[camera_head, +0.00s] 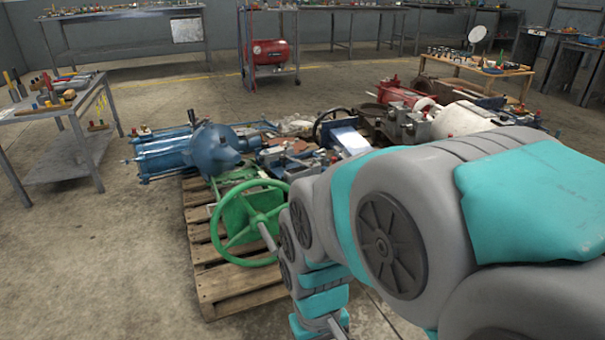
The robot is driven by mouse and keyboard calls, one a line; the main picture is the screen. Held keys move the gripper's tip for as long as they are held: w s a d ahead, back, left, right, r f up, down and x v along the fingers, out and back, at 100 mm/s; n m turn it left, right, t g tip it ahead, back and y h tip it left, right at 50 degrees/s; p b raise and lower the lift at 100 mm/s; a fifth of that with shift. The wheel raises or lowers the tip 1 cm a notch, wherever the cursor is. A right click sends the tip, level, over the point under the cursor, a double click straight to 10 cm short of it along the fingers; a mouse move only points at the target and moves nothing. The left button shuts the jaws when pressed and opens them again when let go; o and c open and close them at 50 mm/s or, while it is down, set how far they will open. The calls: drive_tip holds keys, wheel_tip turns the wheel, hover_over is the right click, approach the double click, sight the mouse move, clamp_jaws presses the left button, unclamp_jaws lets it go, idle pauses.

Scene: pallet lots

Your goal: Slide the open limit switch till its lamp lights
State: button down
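I cannot pick out the open limit switch or its lamp among the crowded parts. A wooden pallet (225,287) carries a blue cylindrical actuator (165,152) and a green handwheel (217,222) on a green housing (247,207). My arm comes in from the right, and its teal and grey links bend down in front of the pallet. They hide part of the pallet's right side. My gripper does not show; the arm runs toward the bottom edge of the picture.
More machinery crowds behind, with a red part (397,92) and a white rounded part (465,120). A grey table (75,108) with tools stands at left. A wooden bench (470,68) stands at back right. The concrete floor (90,255) at left is clear.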

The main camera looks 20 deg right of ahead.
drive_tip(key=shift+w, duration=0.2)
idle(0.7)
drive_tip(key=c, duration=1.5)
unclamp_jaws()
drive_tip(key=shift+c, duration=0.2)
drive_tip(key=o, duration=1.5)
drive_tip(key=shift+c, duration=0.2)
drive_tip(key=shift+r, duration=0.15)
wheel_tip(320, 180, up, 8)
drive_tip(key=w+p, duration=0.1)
drive_tip(key=p, duration=0.3)
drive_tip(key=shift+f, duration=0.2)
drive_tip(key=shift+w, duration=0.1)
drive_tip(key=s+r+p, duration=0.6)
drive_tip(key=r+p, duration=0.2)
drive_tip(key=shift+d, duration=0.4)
